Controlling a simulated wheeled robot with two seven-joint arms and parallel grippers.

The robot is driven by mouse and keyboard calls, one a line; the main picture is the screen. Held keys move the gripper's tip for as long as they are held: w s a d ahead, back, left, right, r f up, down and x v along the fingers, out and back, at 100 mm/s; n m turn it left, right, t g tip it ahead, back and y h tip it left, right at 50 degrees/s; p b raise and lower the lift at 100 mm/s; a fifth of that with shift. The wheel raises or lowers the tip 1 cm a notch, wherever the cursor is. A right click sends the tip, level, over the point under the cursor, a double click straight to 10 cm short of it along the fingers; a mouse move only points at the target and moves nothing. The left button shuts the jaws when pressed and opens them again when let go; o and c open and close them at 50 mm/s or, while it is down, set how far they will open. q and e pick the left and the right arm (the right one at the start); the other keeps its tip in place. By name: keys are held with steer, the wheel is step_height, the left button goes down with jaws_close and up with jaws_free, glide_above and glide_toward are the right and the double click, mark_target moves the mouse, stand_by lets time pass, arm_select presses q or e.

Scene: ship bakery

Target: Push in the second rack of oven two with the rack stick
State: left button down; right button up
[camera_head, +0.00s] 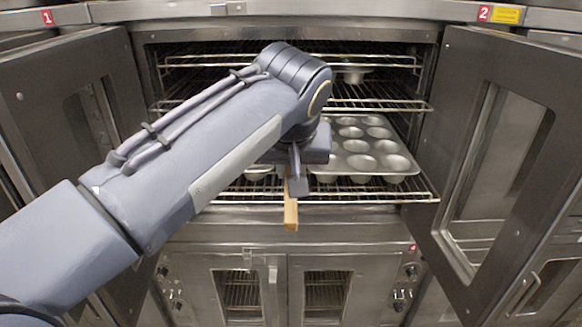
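An open oven (290,36) fills the middle of the head view, with several wire racks. The top rack (390,62) sits highest. The second rack from the top (385,105) has its front edge near the oven mouth. A lower rack (405,192) stands out farther toward me. My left arm reaches across from the left, and my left gripper (297,182) is in front of the lower rack. It appears shut on the wooden rack stick (290,212), whose light end points down past that rack's front edge. My arm hides the racks' left middle parts. My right gripper is not in view.
A muffin tin (398,164) rests on the lower rack. Open doors flank the oven, left (45,75) and right (432,150). Label 1 (47,17) is upper left and label 2 (484,13) upper right. A closed lower oven (350,262) stands below.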

arm_select(q)
steer(key=shift+w+r+p, duration=0.2)
steer(key=shift+w+p, duration=0.15)
steer(key=shift+w, duration=0.45)
steer(key=shift+w+f, duration=0.15)
steer(key=shift+w, duration=3.8)
steer(key=shift+s+f+b, duration=0.15)
steer(key=shift+s+b, duration=0.25)
steer(key=shift+b, duration=0.05)
steer(key=s+b, duration=0.6)
steer(key=s, duration=0.6)
steer(key=shift+s, duration=0.7)
